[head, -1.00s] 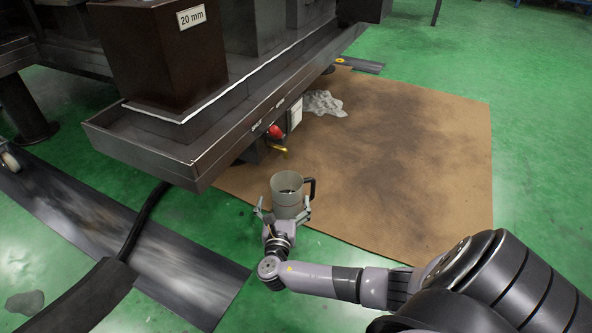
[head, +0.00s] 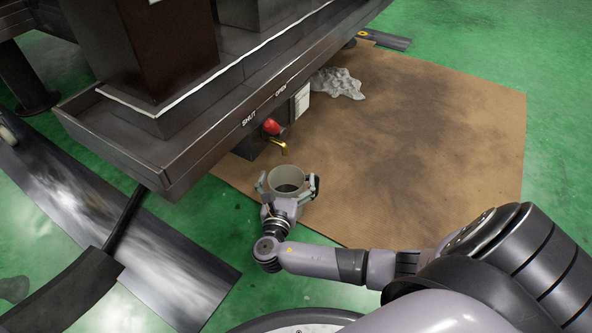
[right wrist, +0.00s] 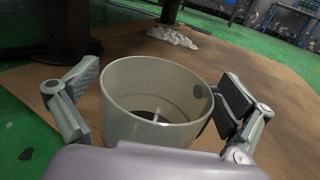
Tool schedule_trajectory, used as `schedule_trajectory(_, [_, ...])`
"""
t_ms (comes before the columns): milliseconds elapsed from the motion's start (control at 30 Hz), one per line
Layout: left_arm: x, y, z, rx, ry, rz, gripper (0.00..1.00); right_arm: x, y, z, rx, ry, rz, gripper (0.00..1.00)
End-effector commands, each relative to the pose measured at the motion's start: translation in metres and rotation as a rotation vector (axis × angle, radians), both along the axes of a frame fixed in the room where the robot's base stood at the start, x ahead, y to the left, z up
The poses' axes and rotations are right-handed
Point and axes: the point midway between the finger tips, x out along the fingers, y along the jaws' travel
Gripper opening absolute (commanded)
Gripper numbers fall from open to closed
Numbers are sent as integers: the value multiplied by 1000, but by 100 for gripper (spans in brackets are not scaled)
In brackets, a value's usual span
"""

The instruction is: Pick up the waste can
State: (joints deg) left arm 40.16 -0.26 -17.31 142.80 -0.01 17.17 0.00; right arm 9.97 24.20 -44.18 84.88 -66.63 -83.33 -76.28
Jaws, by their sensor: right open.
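The waste can (head: 287,176) is a grey-green open-topped cylinder with a dark handle on its right side. It stands upright near the left edge of the brown board, with something dark at its bottom. My right gripper (head: 287,184) is open, with one finger on each side of the can. In the right wrist view the can (right wrist: 150,120) lies between the open fingers of the gripper (right wrist: 150,100). A gap shows at the left finger; the right finger is close to the handle side, and contact there cannot be told. My left gripper is not in view.
The dark machine tray (head: 150,165) overhangs just left of the can. Under its edge are a brass spout (head: 278,143) and a red knob (head: 270,126). A crumpled grey rag (head: 338,83) lies on the brown board (head: 430,150). The board right of the can is clear.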

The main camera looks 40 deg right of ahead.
Motion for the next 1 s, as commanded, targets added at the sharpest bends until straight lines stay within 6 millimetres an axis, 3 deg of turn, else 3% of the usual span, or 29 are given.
schedule_trajectory(267, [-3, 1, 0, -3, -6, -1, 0, 0, 1, 0, 0, 0, 0, 98])
schedule_trajectory(1000, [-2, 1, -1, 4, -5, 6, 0, 0, 1, 0, 1, -1, 1, 48])
